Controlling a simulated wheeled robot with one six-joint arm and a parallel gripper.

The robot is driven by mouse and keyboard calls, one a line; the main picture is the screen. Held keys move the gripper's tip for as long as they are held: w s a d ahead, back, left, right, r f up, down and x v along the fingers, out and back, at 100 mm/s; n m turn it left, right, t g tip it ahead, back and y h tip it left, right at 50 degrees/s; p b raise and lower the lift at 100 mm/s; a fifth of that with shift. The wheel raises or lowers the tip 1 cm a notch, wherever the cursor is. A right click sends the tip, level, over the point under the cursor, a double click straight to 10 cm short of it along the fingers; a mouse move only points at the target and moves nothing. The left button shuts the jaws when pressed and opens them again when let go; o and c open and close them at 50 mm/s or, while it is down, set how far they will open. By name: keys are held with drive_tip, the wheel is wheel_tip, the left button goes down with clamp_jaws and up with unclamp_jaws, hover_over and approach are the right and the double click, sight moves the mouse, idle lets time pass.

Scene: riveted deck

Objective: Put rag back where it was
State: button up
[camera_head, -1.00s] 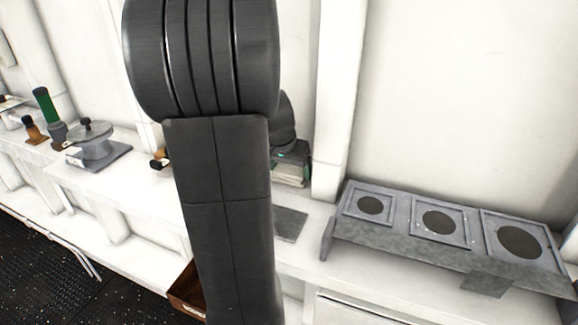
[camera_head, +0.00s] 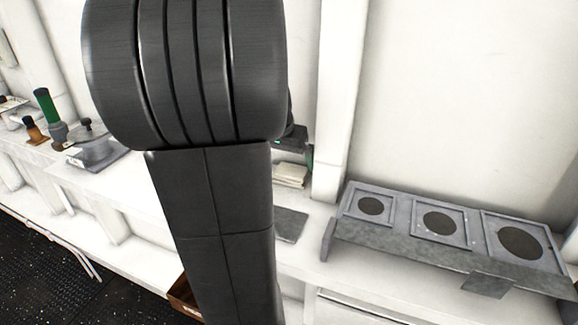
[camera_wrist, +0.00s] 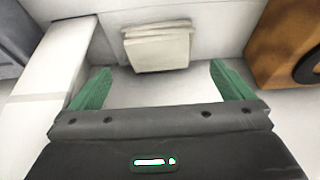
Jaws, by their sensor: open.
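The rag, a folded cream cloth (camera_wrist: 158,48), lies on the white shelf against the wall in the wrist view. In the head view, it shows as a small pale stack (camera_head: 290,174) just right of my arm. My gripper (camera_wrist: 160,85) has its two green fingers spread wide, with nothing between them. The rag lies beyond the fingertips, roughly centred between them and apart from them. In the head view, my arm hides most of the gripper; a green finger shows beside the wall post.
A grey plate (camera_head: 291,225) lies on the shelf before the rag. A grey rack with round openings (camera_head: 440,222) stands to the right. A lidded pot (camera_head: 92,145) stands left. In the wrist view, an orange-brown block (camera_wrist: 285,45) is close on the right and a white post (camera_wrist: 50,70) on the left.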

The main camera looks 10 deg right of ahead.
drive_tip(key=v, duration=0.6)
drive_tip(key=shift+r, duration=0.35)
drive_tip(key=shift+s, duration=0.15)
